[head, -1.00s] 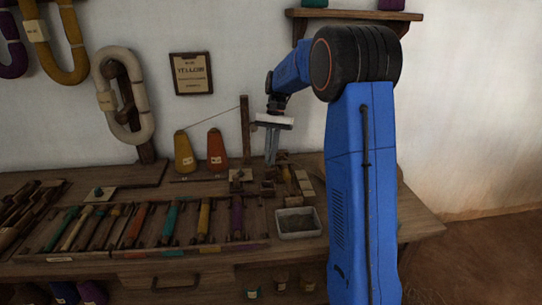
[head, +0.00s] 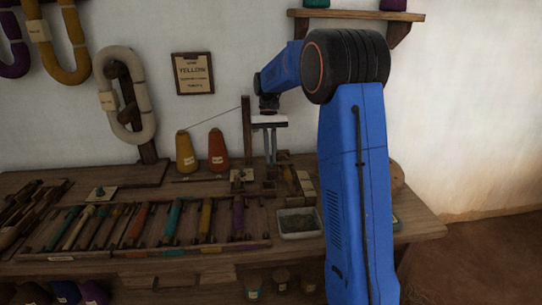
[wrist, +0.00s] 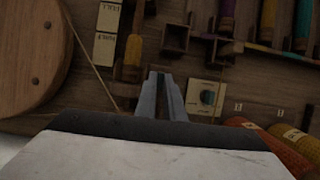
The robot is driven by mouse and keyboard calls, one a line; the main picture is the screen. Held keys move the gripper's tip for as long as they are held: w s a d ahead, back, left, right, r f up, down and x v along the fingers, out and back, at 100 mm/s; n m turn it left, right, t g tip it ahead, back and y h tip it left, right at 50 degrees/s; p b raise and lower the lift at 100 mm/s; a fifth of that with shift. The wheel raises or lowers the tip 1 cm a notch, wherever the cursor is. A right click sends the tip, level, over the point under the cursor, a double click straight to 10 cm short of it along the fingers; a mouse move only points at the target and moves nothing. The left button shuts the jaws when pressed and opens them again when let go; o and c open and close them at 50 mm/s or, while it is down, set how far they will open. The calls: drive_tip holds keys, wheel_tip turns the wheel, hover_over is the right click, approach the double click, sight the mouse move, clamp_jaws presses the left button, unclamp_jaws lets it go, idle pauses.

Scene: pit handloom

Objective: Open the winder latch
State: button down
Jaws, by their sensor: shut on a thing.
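My gripper (head: 270,163) points straight down at the winder, on the back right of the bench. In the wrist view its fingers (wrist: 160,77) are close together with a narrow gap, shut on a small dark part that looks like the winder latch. The fingers mostly hide that part, so its position is unclear. Beside it is the winder's yellow piece (wrist: 133,52), which also shows in the head view (head: 288,175).
A yellow cone (head: 185,152) and an orange cone (head: 218,150) stand left of the gripper, near an upright wooden post (head: 247,125). A metal tray (head: 299,223) lies in front. A rack of coloured bobbins (head: 150,247) fills the bench front. A wall sign (head: 193,73) reads YELLOW.

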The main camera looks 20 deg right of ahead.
drive_tip(key=c, duration=1.9)
unclamp_jaws()
drive_tip(key=shift+o, duration=0.2)
drive_tip(key=a+v, duration=0.1)
drive_tip(key=v, duration=0.6)
drive_tip(key=shift+d+r, duration=0.3)
drive_tip(key=shift+d, duration=0.25)
drive_tip(key=shift+w, duration=0.1)
